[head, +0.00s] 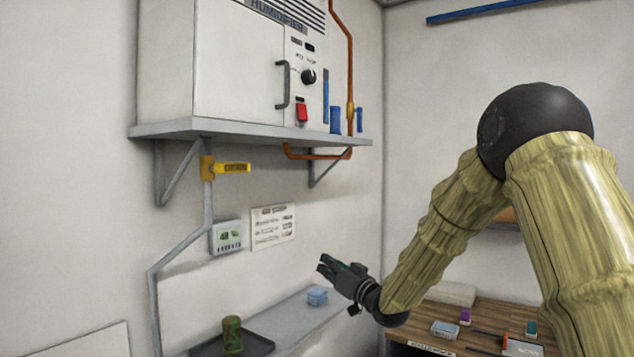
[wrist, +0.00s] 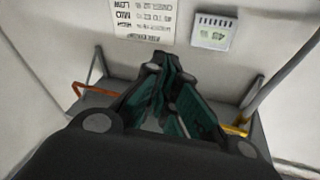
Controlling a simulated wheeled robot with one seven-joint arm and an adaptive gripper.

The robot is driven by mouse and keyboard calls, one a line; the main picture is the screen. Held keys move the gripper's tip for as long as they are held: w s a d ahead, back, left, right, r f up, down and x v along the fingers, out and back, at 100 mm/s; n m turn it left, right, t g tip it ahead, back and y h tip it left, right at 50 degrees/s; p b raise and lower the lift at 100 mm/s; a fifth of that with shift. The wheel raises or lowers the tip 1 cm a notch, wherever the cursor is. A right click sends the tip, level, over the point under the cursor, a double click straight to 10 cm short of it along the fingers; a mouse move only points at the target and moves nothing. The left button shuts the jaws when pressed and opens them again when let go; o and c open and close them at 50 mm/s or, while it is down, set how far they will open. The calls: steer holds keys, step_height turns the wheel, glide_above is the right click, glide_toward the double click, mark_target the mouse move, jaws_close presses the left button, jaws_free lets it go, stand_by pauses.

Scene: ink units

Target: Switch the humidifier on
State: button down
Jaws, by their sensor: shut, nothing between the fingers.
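The humidifier (head: 240,60) is a white cabinet on a wall shelf in the head view. Its front has a dark handle (head: 284,85), a black round knob (head: 308,76) and a red switch (head: 302,112) below the knob. Whether the switch is on or off I cannot tell. My gripper (head: 328,266) is shut and empty, below and apart from the humidifier, in front of the wall. In the wrist view my gripper's fingers (wrist: 166,62) meet, pointing toward the wall notice; the humidifier's front is not visible there.
The grey shelf (head: 255,130) with brackets and copper pipe overhangs my gripper. A yellow valve (head: 232,168), a small display (head: 228,236) and a notice (head: 273,226) are on the wall. A lower ledge holds a blue box (head: 317,296) and a green-brown can (head: 232,335). A wooden table (head: 425,315) stands right.

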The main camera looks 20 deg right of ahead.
steer(key=s+d+r+n+y, duration=0.1)
steer(key=s+r+n+y, duration=0.1)
steer(key=r, duration=0.9)
steer(key=s+d+r+n+y, duration=0.2)
steer(key=s+r+y, duration=0.1)
steer(key=r, duration=0.9)
steer(key=s+d+r+n+t+y, duration=0.1)
steer(key=s+d+r+n+y, duration=0.1)
steer(key=r, duration=1)
steer(key=shift+s+r+n+y, duration=0.2)
steer(key=shift+s+n+y, duration=0.1)
steer(key=shift+y, duration=0.4)
steer(key=p, duration=0.5)
glide_toward(303, 104)
step_height(303, 104, up, 3)
steer(key=shift+w+a+f+p, duration=0.1)
steer(key=shift+w+a+p, duration=0.45)
steer(key=shift+w+p, duration=0.2)
steer(key=shift+w+a+p, duration=0.6)
steer(key=shift+w, duration=0.15)
